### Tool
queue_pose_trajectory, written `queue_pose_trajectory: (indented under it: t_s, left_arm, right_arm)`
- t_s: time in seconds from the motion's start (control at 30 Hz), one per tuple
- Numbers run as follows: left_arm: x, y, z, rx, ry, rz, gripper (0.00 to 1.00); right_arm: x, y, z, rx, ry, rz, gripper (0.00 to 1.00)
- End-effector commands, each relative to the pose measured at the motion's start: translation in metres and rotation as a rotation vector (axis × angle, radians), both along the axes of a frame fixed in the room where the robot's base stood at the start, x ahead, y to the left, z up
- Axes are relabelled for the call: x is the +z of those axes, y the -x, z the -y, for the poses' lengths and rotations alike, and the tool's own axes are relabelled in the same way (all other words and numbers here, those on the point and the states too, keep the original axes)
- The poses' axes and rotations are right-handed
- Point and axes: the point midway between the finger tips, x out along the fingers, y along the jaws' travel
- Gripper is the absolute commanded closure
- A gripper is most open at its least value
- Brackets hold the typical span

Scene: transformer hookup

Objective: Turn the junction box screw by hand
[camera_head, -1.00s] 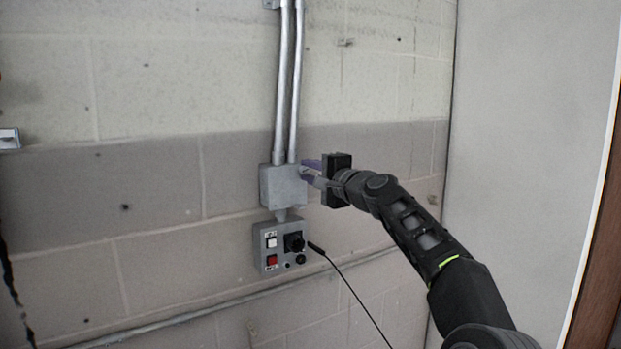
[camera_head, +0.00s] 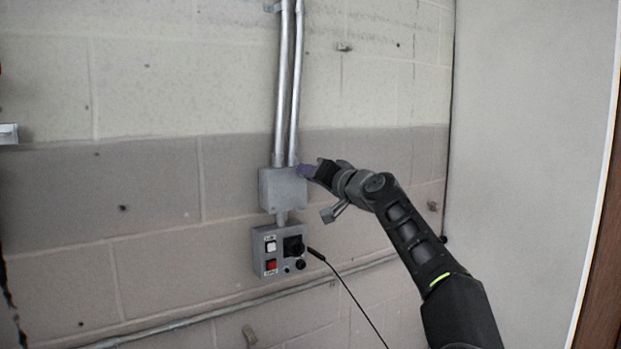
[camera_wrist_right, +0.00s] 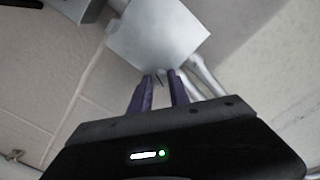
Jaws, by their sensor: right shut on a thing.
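The grey junction box (camera_head: 281,190) is fixed to the wall below two conduits in the head view. It also shows at the top of the right wrist view (camera_wrist_right: 158,38). My right gripper (camera_head: 303,171) reaches the box's right side near its upper edge. Its purple fingertips (camera_wrist_right: 160,76) are close together at the box's edge in the wrist view. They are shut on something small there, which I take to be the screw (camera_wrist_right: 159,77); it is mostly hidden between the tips. My left gripper is not in view.
A control box (camera_head: 282,248) with a white button, a red button and a black knob hangs just below. A black cable (camera_head: 345,285) runs from it to the lower right. A conduit (camera_head: 200,316) crosses the wall low down.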

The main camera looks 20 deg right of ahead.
Motion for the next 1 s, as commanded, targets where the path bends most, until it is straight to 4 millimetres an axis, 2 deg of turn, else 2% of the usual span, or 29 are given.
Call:
queue_pose_trajectory:
  t_s: [0.33, 0.87, 0.9, 1.0]
  left_arm:
    - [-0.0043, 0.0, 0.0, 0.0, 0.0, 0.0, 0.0]
    - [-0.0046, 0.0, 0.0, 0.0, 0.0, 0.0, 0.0]
    - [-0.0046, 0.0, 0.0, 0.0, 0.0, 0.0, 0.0]
    - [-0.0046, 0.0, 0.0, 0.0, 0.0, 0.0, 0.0]
  right_arm:
    - [-0.0013, -0.0004, -0.0004, 0.001, 0.176, 0.023, 1.0]
    - [-0.0015, -0.0006, -0.0007, 0.002, 0.204, 0.026, 1.0]
    - [-0.0016, -0.0006, -0.0008, 0.002, 0.204, 0.025, 0.74]
    - [-0.0014, -0.0004, -0.0006, 0.002, 0.204, 0.026, 0.66]
